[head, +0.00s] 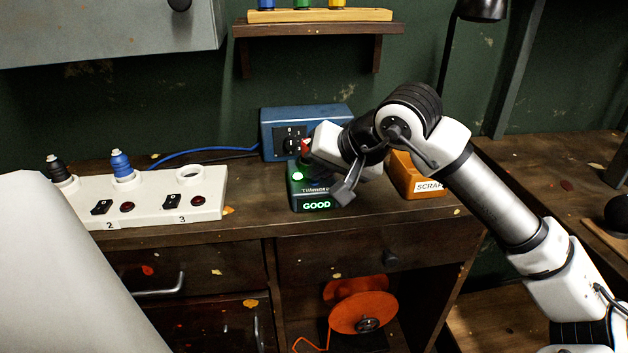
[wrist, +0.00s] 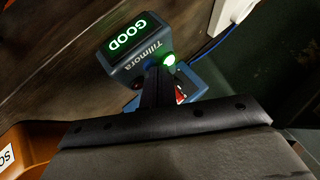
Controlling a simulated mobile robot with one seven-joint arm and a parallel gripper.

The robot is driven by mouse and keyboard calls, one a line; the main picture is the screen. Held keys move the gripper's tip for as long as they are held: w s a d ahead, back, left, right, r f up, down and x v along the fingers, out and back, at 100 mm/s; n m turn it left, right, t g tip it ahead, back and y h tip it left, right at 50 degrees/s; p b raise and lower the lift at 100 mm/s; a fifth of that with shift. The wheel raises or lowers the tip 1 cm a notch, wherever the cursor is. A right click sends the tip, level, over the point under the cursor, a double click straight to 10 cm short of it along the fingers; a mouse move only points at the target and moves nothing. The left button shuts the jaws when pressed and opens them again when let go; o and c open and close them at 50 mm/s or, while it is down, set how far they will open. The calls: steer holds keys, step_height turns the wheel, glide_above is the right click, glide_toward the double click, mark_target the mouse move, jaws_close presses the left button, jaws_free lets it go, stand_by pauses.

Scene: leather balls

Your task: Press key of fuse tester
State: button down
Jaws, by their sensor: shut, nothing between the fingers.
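The fuse tester (head: 302,196) is a small dark box marked "Tillmora" on the bench, in the middle of the head view. Its display (head: 316,205) glows green and reads GOOD, and a round green light (head: 298,176) is lit. The tester also shows at the top of the wrist view (wrist: 122,62). My gripper (wrist: 155,76) is shut and empty, its dark fingers reaching to the tester's edge beside the green light. I cannot tell whether they touch it. The key is not clearly visible; the fingers may hide it.
A blue box (head: 272,136) with a 0–1 switch stands behind the tester. An orange SCRAP bin (head: 405,178) stands close on the right. A white panel (head: 212,209) with fuse holders and switches lies left. A shelf (head: 312,29) is on the wall above.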

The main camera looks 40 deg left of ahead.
mark_target(318, 186)
stand_by(0.4)
steer(key=shift+r+p, duration=0.3)
steer(key=shift+r, duration=0.45)
step_height(318, 186, up, 5)
steer(key=p, duration=0.2)
steer(key=shift+p, duration=0.4)
stand_by(0.6)
